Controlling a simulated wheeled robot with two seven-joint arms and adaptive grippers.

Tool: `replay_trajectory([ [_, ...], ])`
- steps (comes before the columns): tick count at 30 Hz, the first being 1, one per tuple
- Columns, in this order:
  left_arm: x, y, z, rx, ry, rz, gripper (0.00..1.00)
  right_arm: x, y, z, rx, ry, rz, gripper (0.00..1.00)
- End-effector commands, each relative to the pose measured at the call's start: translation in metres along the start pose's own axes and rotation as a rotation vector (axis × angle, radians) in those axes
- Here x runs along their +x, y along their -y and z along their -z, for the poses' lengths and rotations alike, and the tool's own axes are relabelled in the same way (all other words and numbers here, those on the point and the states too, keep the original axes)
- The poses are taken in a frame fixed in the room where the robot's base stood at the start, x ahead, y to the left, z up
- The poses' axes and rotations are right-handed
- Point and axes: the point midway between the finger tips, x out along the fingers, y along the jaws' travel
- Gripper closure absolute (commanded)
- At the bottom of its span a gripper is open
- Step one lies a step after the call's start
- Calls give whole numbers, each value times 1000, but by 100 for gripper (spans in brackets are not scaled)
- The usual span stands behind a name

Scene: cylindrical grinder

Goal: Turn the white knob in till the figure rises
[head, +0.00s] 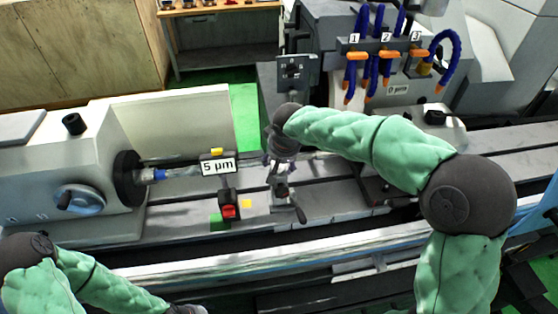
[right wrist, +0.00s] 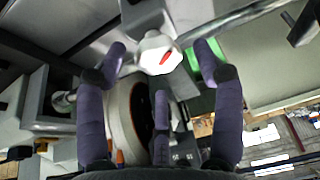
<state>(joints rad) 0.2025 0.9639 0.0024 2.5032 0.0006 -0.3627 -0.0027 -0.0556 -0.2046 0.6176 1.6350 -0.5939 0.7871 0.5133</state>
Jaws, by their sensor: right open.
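The white knob (right wrist: 158,53), many-sided with a red mark on its face, shows in the right wrist view between the spread fingers of my right gripper (right wrist: 160,68). The fingers stand apart on both sides of it; I cannot tell whether any touches it. The figure on the white sign (head: 218,167) reads 5 µm. My left gripper (head: 186,309) is barely in view at the bottom edge.
The grinding wheel (right wrist: 120,115) is close to the gripper in the right wrist view. A shiny shaft (head: 185,172) runs from the left headstock (head: 72,170). Blue coolant hoses (head: 370,60) hang at the back. A small red-topped block (head: 229,211) stands below the sign.

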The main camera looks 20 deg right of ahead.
Motion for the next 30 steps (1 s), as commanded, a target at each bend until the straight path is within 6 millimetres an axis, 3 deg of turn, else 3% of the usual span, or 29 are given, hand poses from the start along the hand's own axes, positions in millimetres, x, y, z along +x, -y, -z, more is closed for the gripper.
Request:
replay_trajectory([
  [9,0,0,0,0,0,0,32,-63,1,1,-1,-5,3,32],
  [15,0,0,0,0,0,0,32,-93,1,1,-1,-4,2,32],
  [21,0,0,0,0,0,0,32,-107,2,1,-1,-2,2,32],
  [30,0,0,0,0,0,0,32,-108,1,1,-1,-1,2,32],
])
